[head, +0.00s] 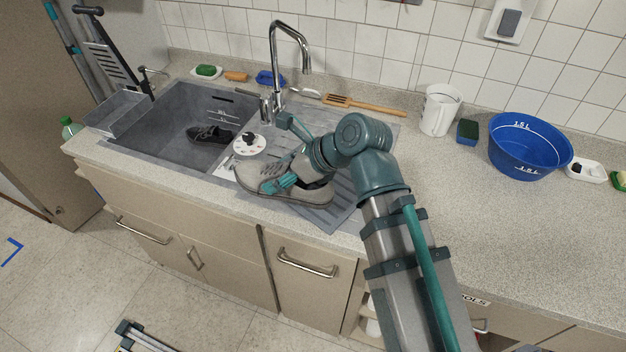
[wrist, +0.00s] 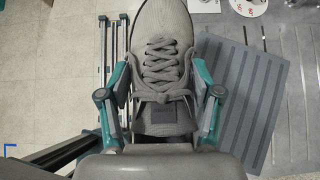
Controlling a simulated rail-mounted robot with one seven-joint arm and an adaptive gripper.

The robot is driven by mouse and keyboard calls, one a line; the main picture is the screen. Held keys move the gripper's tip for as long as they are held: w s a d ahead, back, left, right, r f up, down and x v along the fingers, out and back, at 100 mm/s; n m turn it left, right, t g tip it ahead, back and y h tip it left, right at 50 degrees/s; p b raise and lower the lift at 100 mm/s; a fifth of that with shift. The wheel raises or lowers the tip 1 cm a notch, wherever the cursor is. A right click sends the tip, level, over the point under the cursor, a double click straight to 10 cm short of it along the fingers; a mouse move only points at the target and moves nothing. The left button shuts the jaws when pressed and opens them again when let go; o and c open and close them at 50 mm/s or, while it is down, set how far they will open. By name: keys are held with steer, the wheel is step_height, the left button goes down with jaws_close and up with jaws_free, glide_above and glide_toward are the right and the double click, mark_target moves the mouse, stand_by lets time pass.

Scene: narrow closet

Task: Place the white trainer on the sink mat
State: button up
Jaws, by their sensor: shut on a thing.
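The trainer (head: 262,178), pale grey-white with laces, is held by my gripper (head: 290,178) at the front of the sink's drainer side. In the wrist view the trainer (wrist: 162,60) points away from me, with a finger of my gripper (wrist: 158,92) on each side near the laces. The grey ribbed sink mat (wrist: 243,92) lies to the right of the trainer in the wrist view. In the head view the mat (head: 346,208) is largely hidden behind my arm and the trainer. The trainer appears above the counter's front edge, with floor visible left of it in the wrist view.
A dark shoe (head: 208,134) lies in the sink basin (head: 175,115). A white round item (head: 248,145) sits beside the basin, close to the trainer. The tap (head: 275,60) rises behind. A white jug (head: 439,110) and blue bowl (head: 528,148) stand right.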

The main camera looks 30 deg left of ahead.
steer(key=w+f, duration=0.2)
steer(key=w+f+p, duration=0.1)
steer(key=w+f, duration=0.1)
steer(key=w, duration=0.1)
steer(key=w+f, duration=0.2)
steer(key=w, duration=0.1)
steer(key=shift+w+d+f, duration=0.15)
steer(key=shift+w+d, duration=0.1)
steer(key=shift+d, duration=0.05)
steer(key=shift+w+f+p, duration=0.3)
steer(key=shift+w+f, duration=0.3)
steer(key=shift+f, duration=0.2)
steer(key=shift+f+p, duration=0.45)
steer(key=shift+f, duration=1.1)
steer(key=o, duration=1.4)
steer(key=shift+f, duration=0.15)
steer(key=b+v, duration=0.1)
steer(key=v, duration=1.1)
